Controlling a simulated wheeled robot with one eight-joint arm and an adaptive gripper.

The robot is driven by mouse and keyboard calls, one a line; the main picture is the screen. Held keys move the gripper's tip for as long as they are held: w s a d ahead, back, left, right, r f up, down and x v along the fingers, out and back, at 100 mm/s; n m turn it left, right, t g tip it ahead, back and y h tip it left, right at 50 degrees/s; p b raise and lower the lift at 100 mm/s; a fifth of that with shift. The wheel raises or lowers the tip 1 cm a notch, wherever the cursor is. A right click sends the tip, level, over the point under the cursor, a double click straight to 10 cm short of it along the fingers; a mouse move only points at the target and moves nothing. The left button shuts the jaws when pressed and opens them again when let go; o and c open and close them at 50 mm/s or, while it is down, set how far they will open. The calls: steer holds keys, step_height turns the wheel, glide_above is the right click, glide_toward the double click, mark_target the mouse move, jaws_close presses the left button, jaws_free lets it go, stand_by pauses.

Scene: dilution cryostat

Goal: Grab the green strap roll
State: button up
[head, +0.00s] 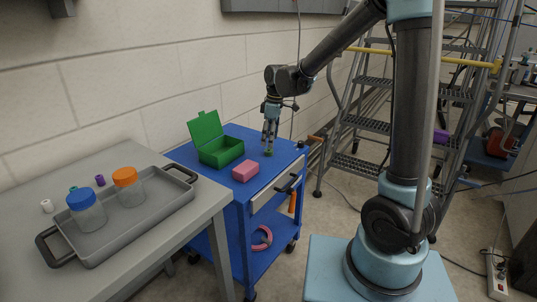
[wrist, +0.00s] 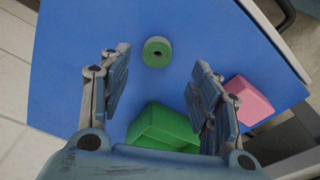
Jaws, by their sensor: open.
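The green strap roll (wrist: 157,52) lies on the blue cart top in the wrist view, apart from my gripper (wrist: 160,75). It sits a little beyond the fingertips and roughly midway between the two fingers. My gripper is open and empty. In the head view my gripper (head: 270,140) points down over the right part of the cart top. The green strap roll (head: 268,153) shows there as a small green patch just below the fingertips, mostly hidden by them.
An open green box (head: 220,152) and a pink block (head: 246,170) stand on the blue cart (head: 185,152). A grey table to the left holds a tray (head: 150,222) with an orange-lidded jar (head: 129,187) and a blue-lidded jar (head: 86,211). A ladder (head: 370,122) stands right of the cart.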

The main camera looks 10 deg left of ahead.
mark_target(269, 150)
steer(key=shift+w+a+f, duration=0.1)
steer(key=shift+w+f, duration=0.05)
steer(key=shift+f, duration=1.2)
steer(key=shift+w+a+f, duration=0.1)
steer(key=shift+w+f, duration=0.05)
steer(key=shift+f, duration=1.15)
steer(key=shift+c, duration=0.2)
steer(key=c, duration=0.8)
